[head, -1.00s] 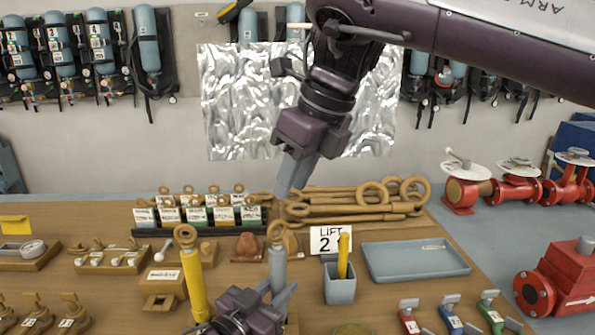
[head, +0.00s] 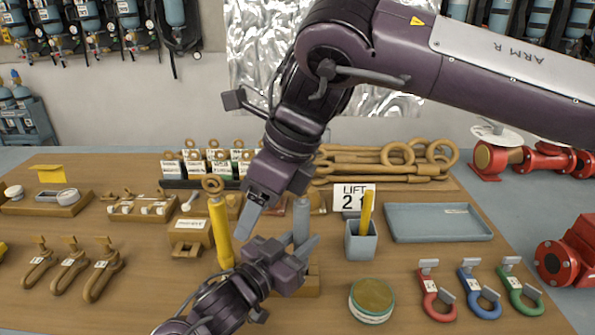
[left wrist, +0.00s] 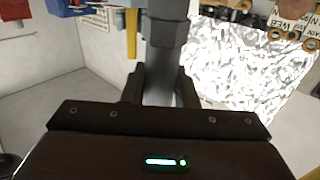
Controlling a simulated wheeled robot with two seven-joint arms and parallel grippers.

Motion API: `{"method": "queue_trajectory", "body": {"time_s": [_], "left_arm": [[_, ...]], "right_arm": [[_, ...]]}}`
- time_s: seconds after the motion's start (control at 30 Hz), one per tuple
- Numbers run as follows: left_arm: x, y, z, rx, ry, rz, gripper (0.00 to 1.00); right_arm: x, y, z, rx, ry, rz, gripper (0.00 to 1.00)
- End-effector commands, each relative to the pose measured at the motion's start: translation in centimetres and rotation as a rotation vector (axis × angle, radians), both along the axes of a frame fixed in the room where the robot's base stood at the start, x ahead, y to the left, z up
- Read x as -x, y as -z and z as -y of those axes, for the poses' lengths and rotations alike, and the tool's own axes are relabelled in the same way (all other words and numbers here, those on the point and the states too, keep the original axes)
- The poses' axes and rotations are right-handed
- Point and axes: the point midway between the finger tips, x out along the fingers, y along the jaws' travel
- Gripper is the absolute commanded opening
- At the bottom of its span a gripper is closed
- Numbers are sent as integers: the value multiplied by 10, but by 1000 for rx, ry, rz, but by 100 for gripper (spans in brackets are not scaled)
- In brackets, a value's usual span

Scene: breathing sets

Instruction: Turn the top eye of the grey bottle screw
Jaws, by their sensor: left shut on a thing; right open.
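The grey bottle screw (head: 301,218) stands upright on the wooden table, right of the yellow bottle screw (head: 221,232). My left gripper (head: 294,246) is shut on its grey body from the front. In the left wrist view the grey body (left wrist: 166,32) rises between the two fingers. Its top eye is hidden in the head view behind my right arm, and is out of the left wrist view. My right gripper (head: 249,212) is open and empty, pointing down, between the yellow bottle screw and the grey one in the picture.
A blue-grey pot (head: 361,243) holding a yellow stick stands close to the right, before a "LIFT 21" card (head: 352,195). A blue-grey tray (head: 438,222) lies further right. A round green-rimmed tin (head: 371,299) and coloured shackles (head: 483,300) are in front. Large eye rods (head: 385,170) lie behind.

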Motion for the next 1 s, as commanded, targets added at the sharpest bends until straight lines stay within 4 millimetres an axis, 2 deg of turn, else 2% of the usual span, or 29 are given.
{"method": "queue_trajectory", "body": {"time_s": [0.03, 0.2, 0.37, 0.5, 0.63, 0.77, 1.0], "left_arm": [[0, 0, 0, -1, -1, 1, 0], [-1, 0, -1, -1, -2, 1, 0], [0, 0, 0, -1, -1, 1, 0], [0, 0, 0, -1, -1, 0, 0], [0, 0, 0, -1, -1, 0, 0], [0, 0, 0, -1, -1, 0, 0], [0, 0, 0, -1, -1, -1, 0]], "right_arm": [[8, 13, -11, -46, -55, -10, 58], [33, 34, -45, -219, -193, 10, 58], [52, 36, -68, -405, -258, 49, 58], [60, 28, -78, -571, -263, 100, 58], [61, 16, -77, -714, -223, 158, 58], [55, 4, -67, -840, -149, 226, 58], [32, -11, -24, -999, 67, 374, 58]]}}
